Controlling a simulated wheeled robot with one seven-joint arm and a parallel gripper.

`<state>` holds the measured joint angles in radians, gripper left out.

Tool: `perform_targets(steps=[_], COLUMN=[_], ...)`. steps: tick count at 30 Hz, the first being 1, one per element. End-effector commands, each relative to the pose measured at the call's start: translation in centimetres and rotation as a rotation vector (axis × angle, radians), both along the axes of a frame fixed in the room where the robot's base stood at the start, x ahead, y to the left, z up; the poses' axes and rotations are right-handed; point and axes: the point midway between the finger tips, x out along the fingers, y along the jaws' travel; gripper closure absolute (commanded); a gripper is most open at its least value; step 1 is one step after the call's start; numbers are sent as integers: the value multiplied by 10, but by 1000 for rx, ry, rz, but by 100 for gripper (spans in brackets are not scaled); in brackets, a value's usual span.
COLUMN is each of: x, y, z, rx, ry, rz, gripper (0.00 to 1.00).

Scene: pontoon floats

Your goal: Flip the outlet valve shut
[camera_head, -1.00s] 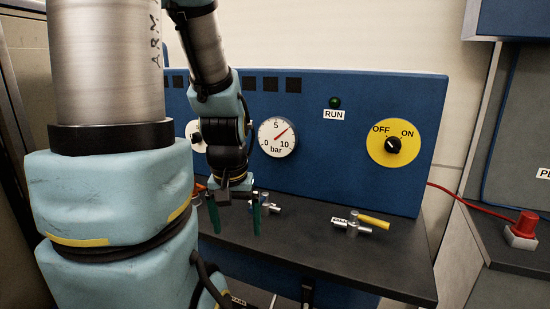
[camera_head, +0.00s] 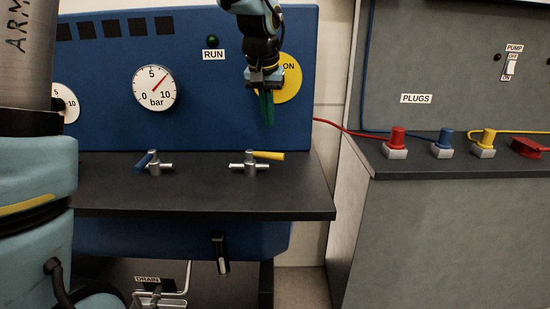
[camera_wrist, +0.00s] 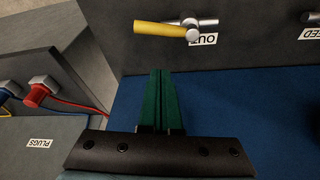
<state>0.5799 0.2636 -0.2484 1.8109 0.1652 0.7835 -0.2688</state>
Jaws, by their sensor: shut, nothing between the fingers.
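The outlet valve (camera_head: 250,169) is a silver valve on the dark shelf with a yellow handle (camera_head: 268,155) that points right, roughly along its pipe. In the wrist view the yellow handle (camera_wrist: 160,30) lies just beyond my fingertips, with an upside-down OUT label (camera_wrist: 203,39) beside the valve. My gripper (camera_head: 268,122) has green fingers pointing down, above and behind the handle in the picture, in front of the yellow dial. In the wrist view my gripper (camera_wrist: 161,72) has its fingers together with nothing between them, apart from the handle.
A blue-handled valve (camera_head: 152,164) stands to the left on the same shelf (camera_head: 200,200). The blue panel (camera_head: 210,110) rises behind, with a gauge (camera_head: 155,88). A grey bench with coloured plugs (camera_head: 440,148) stands at the right, and a red cable runs to it.

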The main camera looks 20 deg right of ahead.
Motion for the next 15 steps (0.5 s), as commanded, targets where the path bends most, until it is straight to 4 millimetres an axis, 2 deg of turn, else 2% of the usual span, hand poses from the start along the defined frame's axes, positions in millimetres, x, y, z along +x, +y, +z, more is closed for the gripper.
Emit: perform_targets(steps=[1,4,15], x=[-2,-5,-5], y=[-10,-19,-20], z=[0,3,3], rx=[-4,-7,-6], ry=[-3,-6,-5], rz=[-13,-24,-24], gripper=[100,100,100])
